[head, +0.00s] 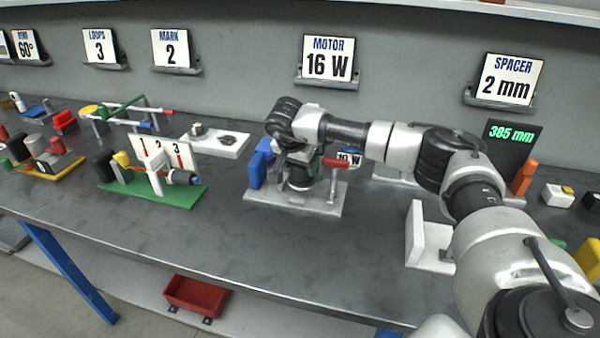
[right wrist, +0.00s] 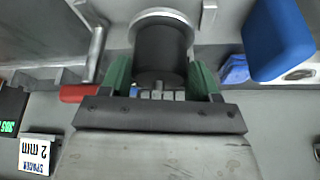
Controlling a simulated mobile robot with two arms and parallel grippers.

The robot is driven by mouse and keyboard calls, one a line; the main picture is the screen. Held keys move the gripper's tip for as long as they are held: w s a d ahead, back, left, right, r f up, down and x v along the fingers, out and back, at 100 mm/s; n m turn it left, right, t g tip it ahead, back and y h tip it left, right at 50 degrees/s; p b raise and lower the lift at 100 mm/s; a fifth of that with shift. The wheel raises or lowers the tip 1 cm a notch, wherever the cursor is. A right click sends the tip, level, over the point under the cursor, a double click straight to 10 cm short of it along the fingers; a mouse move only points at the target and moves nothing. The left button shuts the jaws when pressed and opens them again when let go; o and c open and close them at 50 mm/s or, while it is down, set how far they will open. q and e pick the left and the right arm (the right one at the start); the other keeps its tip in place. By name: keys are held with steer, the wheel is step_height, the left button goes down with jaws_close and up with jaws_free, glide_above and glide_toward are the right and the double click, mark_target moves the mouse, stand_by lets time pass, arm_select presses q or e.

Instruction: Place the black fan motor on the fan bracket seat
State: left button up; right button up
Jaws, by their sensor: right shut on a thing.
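The black fan motor (head: 300,178) is a dark cylinder held upright below my right gripper (head: 297,163) in the head view. In the right wrist view the motor (right wrist: 161,48) sits between the two green fingers of my right gripper (right wrist: 161,80), which is shut on it. A light grey ring shows around the motor's far end. The motor is over the white bracket base (head: 267,196), close to it. I cannot tell whether it touches the seat, which the motor and gripper hide. My left gripper is not in view.
A blue block (head: 257,169) stands left of the motor, and a post with a red handle (head: 336,163) stands close on its right. A green-based fixture (head: 165,192) is further left. A white bracket (head: 421,240) stands to the right. The bench front is clear.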

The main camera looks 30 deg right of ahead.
mark_target(298, 167)
steer(key=shift+f, duration=1.5)
steer(key=o, duration=1.1)
steer(key=shift+f, duration=0.1)
steer(key=shift+c, duration=0.2)
steer(key=v, duration=1.2)
